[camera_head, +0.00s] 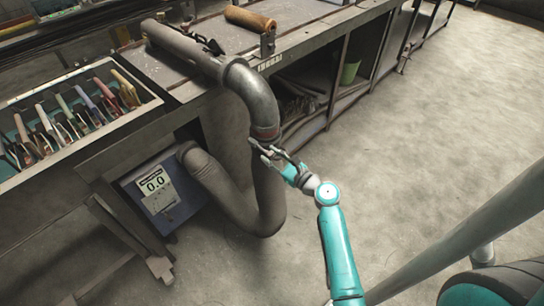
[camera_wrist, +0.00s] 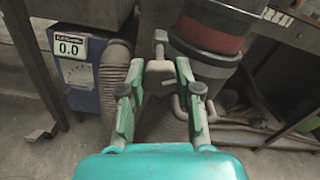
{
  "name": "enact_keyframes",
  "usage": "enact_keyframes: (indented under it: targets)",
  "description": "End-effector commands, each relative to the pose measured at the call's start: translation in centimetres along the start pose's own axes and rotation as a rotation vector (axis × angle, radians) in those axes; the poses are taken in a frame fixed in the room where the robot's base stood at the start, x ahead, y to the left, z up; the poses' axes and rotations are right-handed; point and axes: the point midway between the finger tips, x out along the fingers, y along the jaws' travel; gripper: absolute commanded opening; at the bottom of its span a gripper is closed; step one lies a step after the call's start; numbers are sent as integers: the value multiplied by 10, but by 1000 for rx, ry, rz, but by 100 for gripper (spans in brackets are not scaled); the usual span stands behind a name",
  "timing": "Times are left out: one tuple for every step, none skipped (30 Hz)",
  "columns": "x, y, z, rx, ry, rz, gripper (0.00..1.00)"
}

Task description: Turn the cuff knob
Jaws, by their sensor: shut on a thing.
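The cuff knob (camera_wrist: 160,42) is a small grey metal piece on the near side of the pipe's cuff in the wrist view. The cuff (camera_wrist: 210,38) is a dark ring with a red-brown band; in the head view it shows at the lower end of the metal elbow (camera_head: 265,132). My gripper (camera_head: 272,155) is at the cuff in the head view. In the wrist view its green-padded fingers (camera_wrist: 160,68) stand on either side of the knob's lower part and are shut on it. The exact contact at the fingertips is partly hidden.
A ribbed hose (camera_head: 262,205) hangs below the cuff and bends up to a blue box (camera_head: 160,190) whose display reads 0.0. A workbench (camera_head: 300,45) with open shelves stands behind. A tray of tools (camera_head: 70,110) is at left.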

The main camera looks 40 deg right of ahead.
Motion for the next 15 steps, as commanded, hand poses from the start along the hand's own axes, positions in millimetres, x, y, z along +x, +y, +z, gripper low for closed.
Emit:
enact_keyframes:
  targets:
    - [0, 0, 0, -6, 0, 1, 0]
    - [0, 0, 0, -12, 0, 1, 0]
    - [0, 0, 0, -22, 0, 1, 0]
    - [0, 0, 0, -33, 0, 1, 0]
    - [0, 0, 0, -43, 0, 1, 0]
    - [0, 0, 0, -61, 0, 1, 0]
    - [0, 0, 0, -76, 0, 1, 0]
    - [0, 0, 0, -93, 0, 1, 0]
    - [0, 0, 0, -118, 0, 1, 0]
    - [0, 0, 0, -140, 0, 1, 0]
    - [0, 0, 0, -162, 0, 1, 0]
    - [0, 0, 0, -194, 0, 1, 0]
    - [0, 0, 0, -219, 0, 1, 0]
    - [0, 0, 0, -245, 0, 1, 0]
    - [0, 0, 0, -282, 0, 1, 0]
